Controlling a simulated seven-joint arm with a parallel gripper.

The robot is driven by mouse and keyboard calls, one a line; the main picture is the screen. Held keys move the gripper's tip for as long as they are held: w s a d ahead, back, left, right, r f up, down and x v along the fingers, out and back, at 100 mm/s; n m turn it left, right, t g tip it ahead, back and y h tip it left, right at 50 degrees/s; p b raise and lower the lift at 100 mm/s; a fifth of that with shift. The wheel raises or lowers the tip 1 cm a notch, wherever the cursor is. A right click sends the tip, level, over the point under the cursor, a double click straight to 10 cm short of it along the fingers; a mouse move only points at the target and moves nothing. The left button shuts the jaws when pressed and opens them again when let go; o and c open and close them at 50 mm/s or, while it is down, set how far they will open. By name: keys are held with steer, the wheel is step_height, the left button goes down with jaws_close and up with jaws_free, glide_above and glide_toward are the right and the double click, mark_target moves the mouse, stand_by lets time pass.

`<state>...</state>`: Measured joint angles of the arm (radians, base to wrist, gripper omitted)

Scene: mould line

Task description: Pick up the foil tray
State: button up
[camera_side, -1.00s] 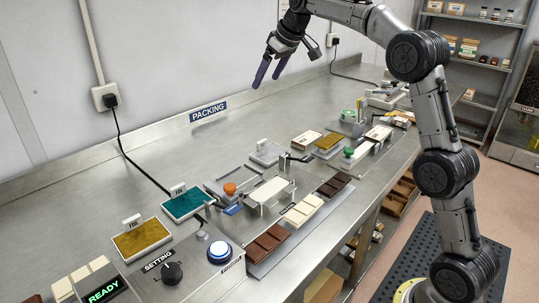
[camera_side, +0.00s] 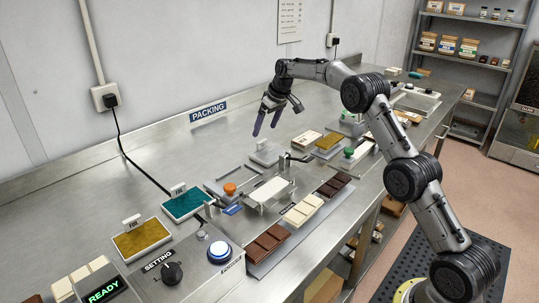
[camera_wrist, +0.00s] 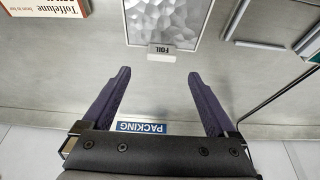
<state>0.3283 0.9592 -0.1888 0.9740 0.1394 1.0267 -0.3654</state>
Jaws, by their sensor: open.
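A silver tray (camera_wrist: 166,24) with crinkled foil and a small "FOIL" tag lies at the top middle of the wrist view, partly cut off. In the side view it appears as the grey tray (camera_side: 267,156) with a white tag, near the middle of the bench. My gripper (camera_side: 265,131) is open and empty above and behind this tray, pointing down. In the wrist view my gripper (camera_wrist: 158,73) shows two spread purple fingers, with the tray beyond their tips. Other tagged foil trays, one gold (camera_side: 141,240) and one teal (camera_side: 187,204), lie at the left front.
A flat box with "Toffeelune" print (camera_wrist: 45,10) lies left of the tray in the wrist view. A small press with an orange knob (camera_side: 230,188) and chocolate bars (camera_side: 268,244) stand nearer. A "PACKING" sign (camera_side: 208,112) is on the back wall.

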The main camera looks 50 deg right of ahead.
mark_target(261, 141)
steer(key=shift+s+x, duration=0.15)
steer(key=shift+x, duration=1.2)
steer(key=shift+s+x, duration=0.1)
steer(key=shift+x, duration=1.25)
steer(key=shift+a+f, duration=0.1)
steer(key=shift+c, duration=0.3)
jaws_close()
